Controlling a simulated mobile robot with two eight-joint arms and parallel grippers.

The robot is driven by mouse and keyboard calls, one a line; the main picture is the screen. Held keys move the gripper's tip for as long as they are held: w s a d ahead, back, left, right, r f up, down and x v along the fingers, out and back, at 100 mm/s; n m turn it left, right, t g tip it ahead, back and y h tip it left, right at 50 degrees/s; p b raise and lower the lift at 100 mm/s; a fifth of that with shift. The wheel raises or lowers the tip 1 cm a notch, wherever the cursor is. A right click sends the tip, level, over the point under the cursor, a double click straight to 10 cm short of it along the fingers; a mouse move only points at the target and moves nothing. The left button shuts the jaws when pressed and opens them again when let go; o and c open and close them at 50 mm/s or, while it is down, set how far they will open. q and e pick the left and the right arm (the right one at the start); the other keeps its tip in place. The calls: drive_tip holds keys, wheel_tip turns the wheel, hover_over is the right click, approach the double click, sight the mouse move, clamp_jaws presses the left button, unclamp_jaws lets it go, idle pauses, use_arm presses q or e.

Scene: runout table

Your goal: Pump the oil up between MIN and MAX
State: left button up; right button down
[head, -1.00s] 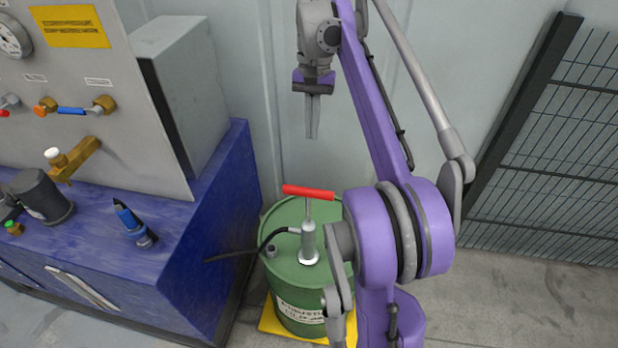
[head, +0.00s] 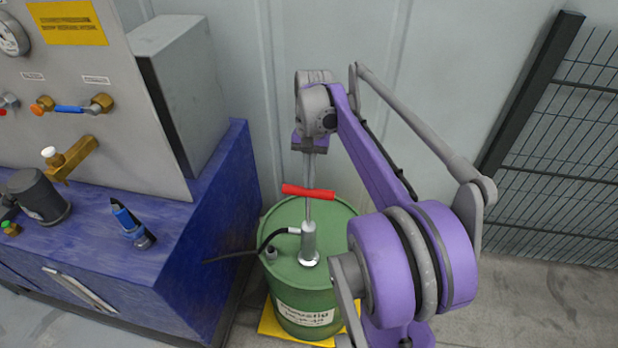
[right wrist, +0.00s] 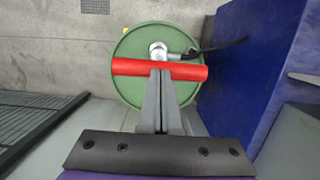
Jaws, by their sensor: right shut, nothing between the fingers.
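A green oil drum (head: 330,285) stands on the floor with a silver hand pump (head: 309,242) upright on its lid. The pump's red T-handle (head: 308,192) lies crosswise at the top of a thin rod. My right gripper (head: 308,178) is shut and empty, pointing down at the middle of the red handle. In the right wrist view the shut fingertips (right wrist: 160,72) overlap the middle of the red handle (right wrist: 130,67); whether they touch it I cannot tell. My left gripper is not in view. No MIN or MAX marks are readable.
A blue bench (head: 215,235) with a grey panel (head: 120,140) stands at left, carrying a blue-and-black tool (head: 130,222) and a dark motor-like cylinder (head: 38,195). A black hose (head: 262,246) leaves the pump leftward. A mesh fence (head: 560,150) stands at right.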

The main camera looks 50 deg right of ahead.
sight(309, 191)
idle(0.3)
wheel_tip(309, 191, down, 10)
drive_tip(key=b, duration=0.5)
drive_tip(key=shift+r, duration=0.1)
drive_tip(key=shift+s+a, duration=0.1)
drive_tip(key=shift+a, duration=0.05)
drive_tip(key=shift+r+p, duration=0.45)
drive_tip(key=shift+r, duration=0.05)
drive_tip(key=r, duration=0.1)
drive_tip(key=r+p, duration=0.2)
drive_tip(key=shift+w+d+r, duration=0.25)
drive_tip(key=shift+w+d, duration=0.05)
wheel_tip(309, 191, up, 10)
drive_tip(key=d, duration=0.2)
drive_tip(key=shift+w+f+p, duration=0.15)
drive_tip(key=shift+w+p, duration=0.3)
